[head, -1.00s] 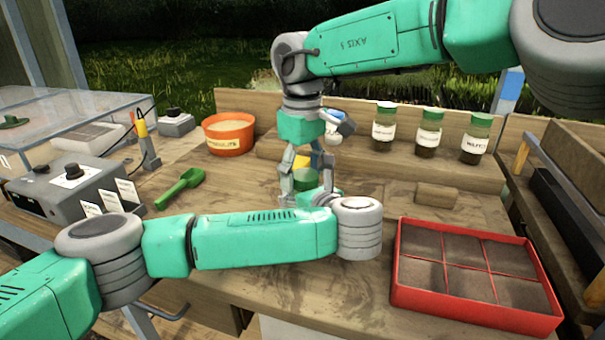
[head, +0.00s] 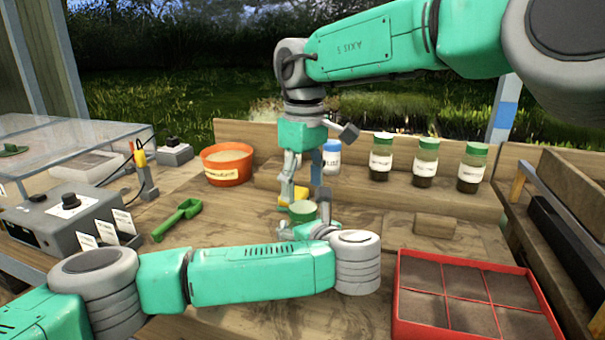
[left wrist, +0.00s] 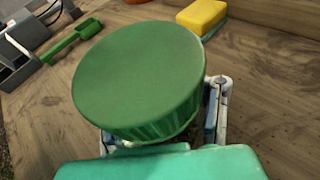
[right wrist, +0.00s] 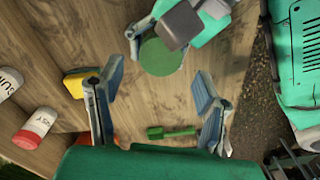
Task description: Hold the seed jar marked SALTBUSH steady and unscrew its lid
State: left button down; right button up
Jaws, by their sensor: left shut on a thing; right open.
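A jar with a wide green lid (head: 302,211) stands near the middle of the bench, its body mostly hidden and its label not showing. The lid fills the left wrist view (left wrist: 140,75) and sits on top of the jar. My left gripper (head: 312,230) is shut on the jar below the lid. My right gripper (head: 303,190) points down above the lid, open, its fingers apart and clear of it. In the right wrist view the lid (right wrist: 160,60) lies beyond the spread fingertips.
A yellow sponge (left wrist: 203,16) lies behind the held jar. A green scoop (head: 178,220), orange tub (head: 227,165) and red tray (head: 463,253) stand around.

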aim_at(303, 206)
jog(key=shift+f, duration=2.25)
jog(key=c, duration=1.2)
jog(key=o, duration=1.3)
jog(key=shift+c, duration=0.2)
jog(key=shift+r, duration=0.15)
jog(key=shift+r, duration=2.15)
pick_arm(q)
jog(key=c, duration=0.6)
grip_release()
